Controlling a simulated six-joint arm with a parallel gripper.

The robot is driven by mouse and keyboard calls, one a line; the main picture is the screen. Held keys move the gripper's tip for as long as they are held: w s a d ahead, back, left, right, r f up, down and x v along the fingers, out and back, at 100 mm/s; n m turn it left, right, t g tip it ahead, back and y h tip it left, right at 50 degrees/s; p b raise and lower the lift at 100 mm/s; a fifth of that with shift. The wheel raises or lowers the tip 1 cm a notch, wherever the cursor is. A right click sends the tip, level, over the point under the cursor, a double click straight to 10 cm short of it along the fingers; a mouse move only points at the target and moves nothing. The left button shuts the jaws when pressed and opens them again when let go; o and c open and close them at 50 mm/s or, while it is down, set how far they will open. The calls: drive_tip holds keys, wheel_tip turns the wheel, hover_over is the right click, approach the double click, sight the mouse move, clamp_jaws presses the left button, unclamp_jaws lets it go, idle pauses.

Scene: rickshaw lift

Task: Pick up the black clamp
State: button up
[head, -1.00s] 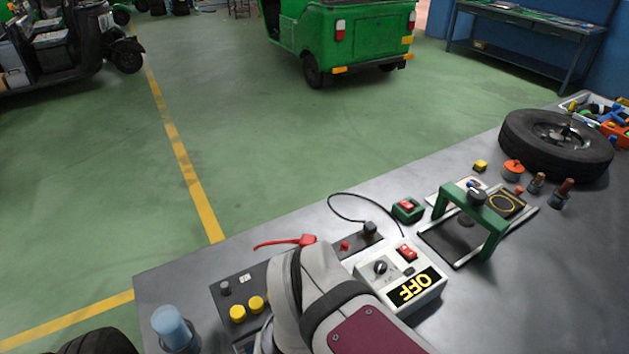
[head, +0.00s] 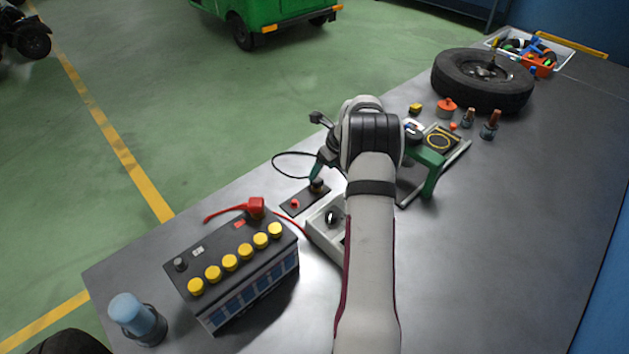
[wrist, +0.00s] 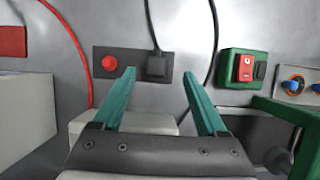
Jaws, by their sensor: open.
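The black clamp (head: 317,186) is a small dark block at the end of a black cable. It sits on a dark plate (head: 305,201) beside a red knob (head: 295,203). In the wrist view the black clamp (wrist: 157,66) lies ahead, between the lines of the two teal fingertips. My gripper (wrist: 158,73) is open and empty, its fingers spread to either side. In the head view a teal finger of my gripper (head: 316,173) shows just above and behind the clamp; the other finger is hidden.
A battery (head: 240,262) with yellow caps and a red clamp (head: 256,207) stands left. A white control box (head: 325,222) is close by, partly hidden by my arm. A green frame (head: 432,165) and a wheel (head: 483,82) are right. The near right bench is clear.

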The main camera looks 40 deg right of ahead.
sight(317, 179)
drive_tip(key=x, duration=0.6)
drive_tip(key=shift+s+a+f, duration=0.1)
drive_tip(key=shift+s+a, duration=0.05)
drive_tip(key=shift+a, duration=0.1)
clamp_jaws()
